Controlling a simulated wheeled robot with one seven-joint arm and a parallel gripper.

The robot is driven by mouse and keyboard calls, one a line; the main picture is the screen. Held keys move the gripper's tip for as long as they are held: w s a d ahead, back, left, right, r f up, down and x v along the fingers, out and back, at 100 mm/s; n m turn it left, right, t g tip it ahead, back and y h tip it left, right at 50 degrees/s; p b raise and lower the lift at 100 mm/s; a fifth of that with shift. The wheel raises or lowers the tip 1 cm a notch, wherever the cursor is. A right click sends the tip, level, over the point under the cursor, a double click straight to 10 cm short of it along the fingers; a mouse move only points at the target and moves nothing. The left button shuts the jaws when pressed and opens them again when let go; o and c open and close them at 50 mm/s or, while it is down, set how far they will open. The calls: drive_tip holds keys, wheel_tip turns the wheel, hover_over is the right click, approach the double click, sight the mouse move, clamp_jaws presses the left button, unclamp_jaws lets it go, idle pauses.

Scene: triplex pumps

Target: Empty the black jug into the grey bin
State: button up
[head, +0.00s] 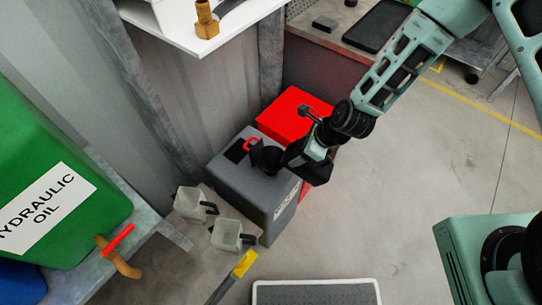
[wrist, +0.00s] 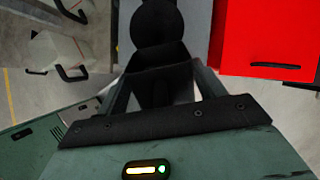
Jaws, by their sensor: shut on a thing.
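My gripper (head: 285,155) is shut on the black jug (head: 265,156). In the wrist view the jug (wrist: 157,25) sits beyond the fingers (wrist: 166,85), dark and partly hidden by them. The grey bin (head: 243,187) stands on the floor by the wall, with a dark patch on its top. The jug is above the right part of the bin's top; I cannot tell how far it is tilted or whether anything pours. Grey bin surface also shows beside the jug in the wrist view (wrist: 194,22). The jug's inside is hidden.
A red bin (head: 290,113) stands behind the grey one. Two clear jugs with black handles (head: 189,204) (head: 227,235) stand to the left. A green hydraulic oil drum (head: 60,150) with a tap is far left. A white shelf (head: 180,25) hangs above.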

drive_tip(key=shift+w+a+r+g+h+p, duration=0.2)
drive_tip(key=shift+a+r+h+p, duration=0.25)
drive_tip(key=shift+p, duration=0.55)
drive_tip(key=shift+w+a+r+g+h+p, duration=0.2)
drive_tip(key=shift+h+p, duration=0.35)
drive_tip(key=shift+p, duration=0.4)
idle(1.5)
